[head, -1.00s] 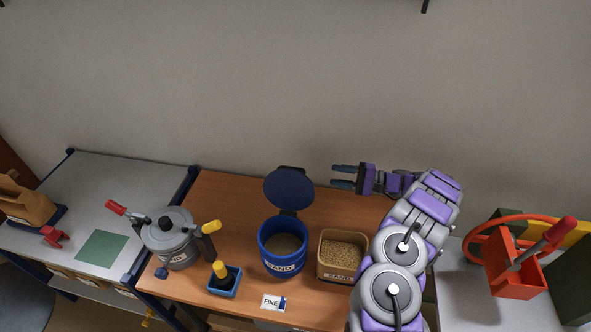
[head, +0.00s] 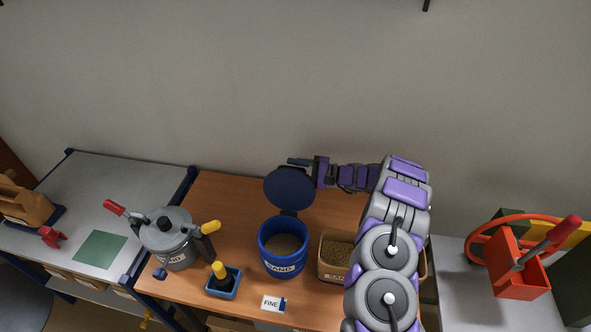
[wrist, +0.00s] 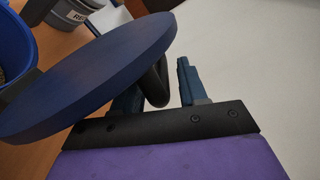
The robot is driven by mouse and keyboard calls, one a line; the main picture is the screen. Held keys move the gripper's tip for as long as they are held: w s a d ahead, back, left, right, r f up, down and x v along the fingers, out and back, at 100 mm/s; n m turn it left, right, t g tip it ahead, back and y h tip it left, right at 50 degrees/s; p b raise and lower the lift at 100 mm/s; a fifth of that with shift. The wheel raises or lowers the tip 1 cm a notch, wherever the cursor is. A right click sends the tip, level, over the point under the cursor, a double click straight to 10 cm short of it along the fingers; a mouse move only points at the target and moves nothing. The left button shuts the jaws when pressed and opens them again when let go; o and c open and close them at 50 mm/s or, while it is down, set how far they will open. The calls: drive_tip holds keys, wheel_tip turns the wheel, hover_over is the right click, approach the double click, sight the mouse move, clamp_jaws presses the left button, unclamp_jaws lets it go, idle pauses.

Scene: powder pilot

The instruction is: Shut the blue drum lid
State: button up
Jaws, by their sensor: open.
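The blue drum (head: 283,252), labelled SAND, stands on the wooden bench with sand in it. Its blue lid (head: 290,188) stands up open on a hinge at the drum's back. My gripper (head: 302,164) is open behind the lid's upper right edge, and the lid hides part of it. In the wrist view the lid (wrist: 90,75) fills the left side, close to the gripper (wrist: 155,88). A black loop handle on the lid's outer face (wrist: 155,82) shows near the fingers. I cannot tell whether they touch.
A tan box of grain (head: 335,252) stands right of the drum, partly behind my arm. A grey pot with handles (head: 172,243), a small blue tray (head: 225,284) and a FINE card (head: 272,303) are nearby. The wall (head: 250,90) is behind.

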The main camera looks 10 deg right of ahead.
clamp_jaws()
idle(0.3)
idle(0.3)
